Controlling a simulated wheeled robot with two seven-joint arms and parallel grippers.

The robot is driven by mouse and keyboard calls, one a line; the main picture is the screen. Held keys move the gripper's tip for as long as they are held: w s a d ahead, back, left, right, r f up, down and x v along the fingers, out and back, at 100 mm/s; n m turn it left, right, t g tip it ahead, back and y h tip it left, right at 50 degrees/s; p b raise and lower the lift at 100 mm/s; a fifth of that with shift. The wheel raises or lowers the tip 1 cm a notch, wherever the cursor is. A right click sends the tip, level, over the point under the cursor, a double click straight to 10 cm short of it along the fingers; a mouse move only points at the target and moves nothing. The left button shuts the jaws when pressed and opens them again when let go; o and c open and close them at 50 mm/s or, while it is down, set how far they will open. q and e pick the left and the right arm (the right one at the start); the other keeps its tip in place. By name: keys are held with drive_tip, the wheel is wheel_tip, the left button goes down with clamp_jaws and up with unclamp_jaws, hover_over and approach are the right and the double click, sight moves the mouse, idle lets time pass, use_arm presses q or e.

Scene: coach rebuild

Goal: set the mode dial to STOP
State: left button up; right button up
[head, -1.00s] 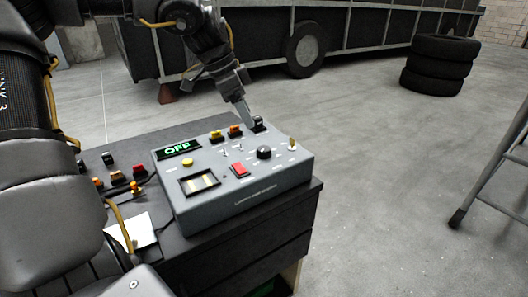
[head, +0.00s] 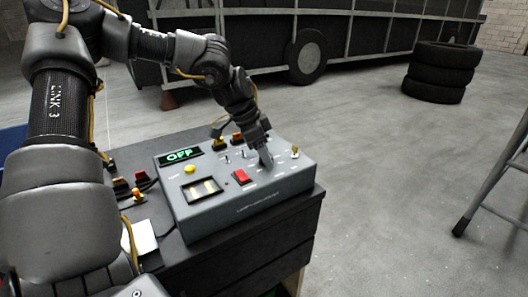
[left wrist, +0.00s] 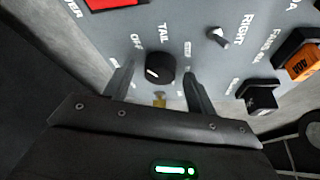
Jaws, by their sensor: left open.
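The mode dial (left wrist: 160,68) is a round black knob on the grey control box (head: 250,196). In the left wrist view it sits between my two fingers, with the labels OFF and TAIL nearby. A small pale mark shows on the knob; I cannot tell for sure which label it points to. In the head view my left gripper (head: 265,158) is down at the panel and hides the dial. My left gripper is open, one finger on each side of the dial in the left wrist view (left wrist: 159,74). Contact is not clear. The green display (head: 180,155) reads OFF.
A toggle lever (left wrist: 218,37) stands beside the dial. The box rests on a dark cabinet (head: 262,249). Stacked tyres (head: 440,72) stand far off.

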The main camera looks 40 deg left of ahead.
use_arm(q)
drive_tip(key=shift+c, duration=0.5)
drive_tip(key=c, duration=0.9)
